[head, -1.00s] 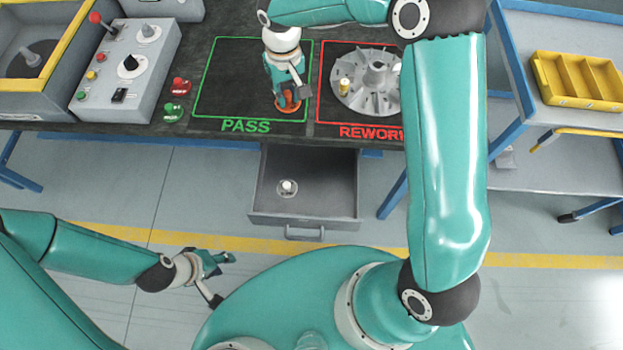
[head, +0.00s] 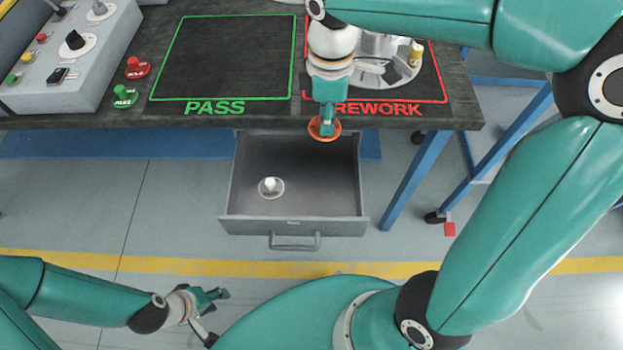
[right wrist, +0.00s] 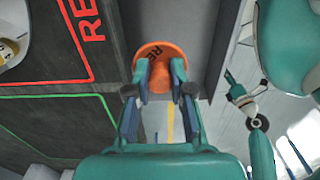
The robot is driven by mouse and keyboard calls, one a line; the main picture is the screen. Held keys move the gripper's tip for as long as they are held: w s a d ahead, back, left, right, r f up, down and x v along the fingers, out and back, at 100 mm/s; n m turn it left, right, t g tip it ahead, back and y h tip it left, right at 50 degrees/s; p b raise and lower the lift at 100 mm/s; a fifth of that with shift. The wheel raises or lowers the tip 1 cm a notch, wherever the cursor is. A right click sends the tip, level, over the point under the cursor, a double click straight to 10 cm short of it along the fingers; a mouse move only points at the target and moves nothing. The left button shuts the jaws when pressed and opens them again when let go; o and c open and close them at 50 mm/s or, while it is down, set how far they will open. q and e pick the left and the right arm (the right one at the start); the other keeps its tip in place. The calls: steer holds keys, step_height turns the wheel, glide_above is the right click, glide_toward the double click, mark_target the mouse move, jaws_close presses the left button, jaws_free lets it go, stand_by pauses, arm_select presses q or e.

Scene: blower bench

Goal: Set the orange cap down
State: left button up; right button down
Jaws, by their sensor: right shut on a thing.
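The orange cap (head: 324,130) is a round orange disc. My right gripper (head: 327,122) is shut on it, near the bench's front edge and over the back right of the open drawer in the head view. In the right wrist view the cap (right wrist: 158,62) sits between the two fingers, with dark letters partly showing on its rim. My left gripper (head: 217,313) is empty, low on the left and away from the bench, with its fingers apart.
The open grey drawer (head: 294,225) holds a small white-topped part (head: 270,186). The green PASS square (head: 222,60) is empty. A finned metal wheel (head: 392,72) stands in the REWORK square. Red (head: 137,68) and green (head: 123,96) caps lie left of PASS.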

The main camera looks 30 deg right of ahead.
steer(key=b, duration=0.3)
glide_above(323, 180)
step_height(323, 180, down, 15)
steer(key=shift+f, duration=0.1)
steer(key=shift+f+b, duration=0.65)
steer(key=shift+f, duration=1.4)
steer(key=shift+f, duration=0.2)
steer(key=c, duration=1)
jaws_free()
steer(key=shift+r, duration=0.15)
